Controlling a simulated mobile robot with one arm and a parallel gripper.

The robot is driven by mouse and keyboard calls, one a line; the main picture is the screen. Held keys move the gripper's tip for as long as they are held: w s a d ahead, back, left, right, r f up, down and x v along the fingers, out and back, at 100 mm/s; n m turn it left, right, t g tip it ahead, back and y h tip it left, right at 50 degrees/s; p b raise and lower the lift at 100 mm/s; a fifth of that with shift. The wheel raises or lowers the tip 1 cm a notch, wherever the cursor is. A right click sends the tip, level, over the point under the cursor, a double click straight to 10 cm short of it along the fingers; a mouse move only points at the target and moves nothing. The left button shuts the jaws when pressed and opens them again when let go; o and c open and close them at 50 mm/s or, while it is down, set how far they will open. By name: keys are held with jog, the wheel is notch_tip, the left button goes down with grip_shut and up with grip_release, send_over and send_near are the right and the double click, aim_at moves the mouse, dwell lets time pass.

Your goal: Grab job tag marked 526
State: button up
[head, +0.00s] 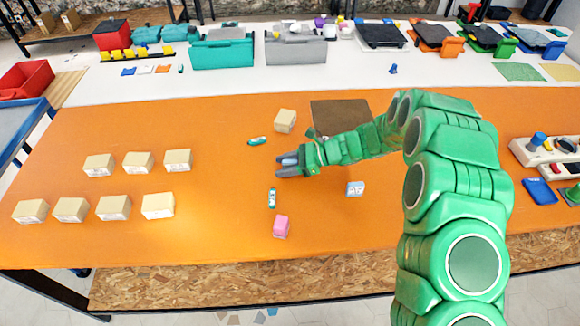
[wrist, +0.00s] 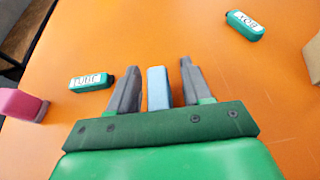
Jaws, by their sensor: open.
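My gripper (head: 284,165) is open over the orange table; its two grey fingers (wrist: 157,85) also show in the wrist view. A light blue block (wrist: 157,88) stands between the fingers, with a gap on each side. Its label is not visible, so I cannot tell whether it is marked 526. A teal tag (head: 271,198) lies nearer the front edge; in the wrist view (wrist: 91,82) its lettering looks like "TUBE". Another teal tag (head: 257,140) lies behind the gripper; its lettering (wrist: 245,25) is unclear. A pale blue block (head: 355,188) with an unreadable label stands to the right.
A pink block (head: 281,226) stands near the front, and a beige block (head: 285,120) stands behind the gripper. Several beige blocks (head: 137,162) stand in two rows at left. A brown mat (head: 340,116) lies behind my arm.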

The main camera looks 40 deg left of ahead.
jog(key=shift+c, duration=0.5)
grip_shut()
